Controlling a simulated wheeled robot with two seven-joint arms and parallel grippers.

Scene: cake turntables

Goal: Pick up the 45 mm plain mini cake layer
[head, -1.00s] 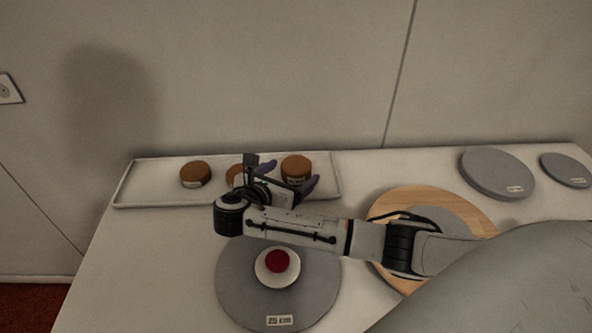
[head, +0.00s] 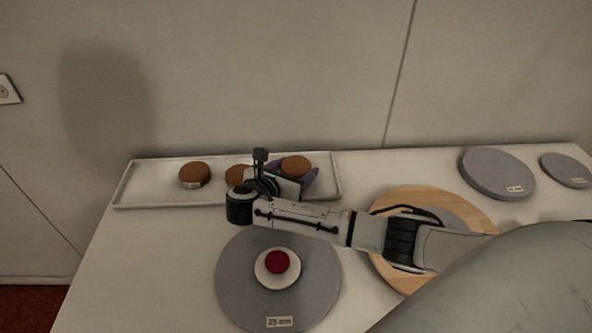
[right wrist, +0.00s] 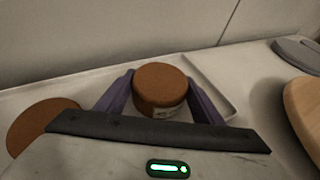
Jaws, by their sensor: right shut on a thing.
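Several brown mini cake layers stand on a white tray (head: 150,186). The rightmost layer (head: 296,166) is between the purple fingers of my right gripper (head: 293,178). In the right wrist view this layer (right wrist: 160,88) has a finger against each side, and its white label is partly hidden and unreadable. My right gripper is shut on it. The left layer (head: 194,175) stands free at the tray's left. The middle layer (head: 236,175) is partly hidden behind my right wrist; a layer also shows at the left of the right wrist view (right wrist: 38,124). My left gripper is not in view.
A wooden round board (head: 467,205) lies under my right arm. Grey discs (head: 496,173) and (head: 566,170) lie at the back right.

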